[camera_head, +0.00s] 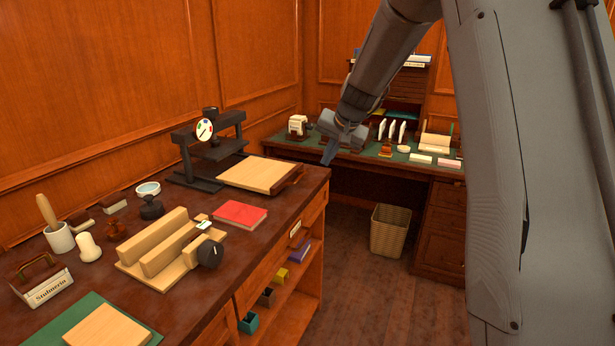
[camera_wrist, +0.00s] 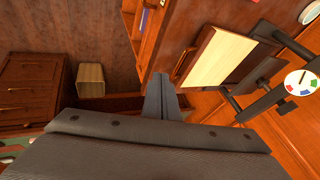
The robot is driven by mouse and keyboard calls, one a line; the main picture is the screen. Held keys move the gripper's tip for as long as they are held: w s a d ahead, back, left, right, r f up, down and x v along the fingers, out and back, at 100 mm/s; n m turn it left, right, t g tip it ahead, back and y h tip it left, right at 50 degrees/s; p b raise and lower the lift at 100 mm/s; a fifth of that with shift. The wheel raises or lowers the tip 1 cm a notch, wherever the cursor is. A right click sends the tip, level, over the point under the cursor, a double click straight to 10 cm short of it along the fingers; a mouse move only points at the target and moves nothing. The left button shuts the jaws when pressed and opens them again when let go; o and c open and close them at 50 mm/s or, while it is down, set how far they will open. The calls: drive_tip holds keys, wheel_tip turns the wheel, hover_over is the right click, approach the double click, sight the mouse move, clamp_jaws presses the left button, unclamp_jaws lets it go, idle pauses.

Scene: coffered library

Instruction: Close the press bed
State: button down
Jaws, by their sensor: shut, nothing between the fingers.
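The press (camera_head: 212,155) is a dark frame with a round coloured dial, on the wooden workbench. Its bed (camera_head: 258,173) is a pale board slid out from under the frame, with a brown front end and handle (camera_head: 290,179) at the bench's right edge. In the wrist view the bed (camera_wrist: 220,58) shows at the upper right, with its handle (camera_wrist: 182,64) facing left and the dial at the far right. My gripper (camera_head: 329,155) is shut and empty, in the air to the right of the handle and apart from it. Its shut fingers (camera_wrist: 165,82) point toward the bench side.
A red book (camera_head: 239,215), a wooden jig (camera_head: 170,248) and stamps lie on the workbench (camera_head: 130,225). A wicker basket (camera_head: 389,231) stands on the floor beside a second desk (camera_head: 440,194).

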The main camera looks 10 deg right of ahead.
drive_tip(key=w+a+f+p, duration=0.1)
drive_tip(key=w+f, duration=0.1)
drive_tip(key=w+a+f+p, duration=0.1)
drive_tip(key=w+f, duration=0.2)
drive_tip(key=w+a+f+p, duration=0.1)
drive_tip(key=w+f, duration=0.2)
drive_tip(key=shift+a+f, duration=0.2)
drive_tip(key=shift+a, duration=0.2)
drive_tip(key=shift+w+a+f+p, duration=0.15)
drive_tip(key=shift+w+a+p, duration=0.15)
drive_tip(key=shift+a, duration=0.05)
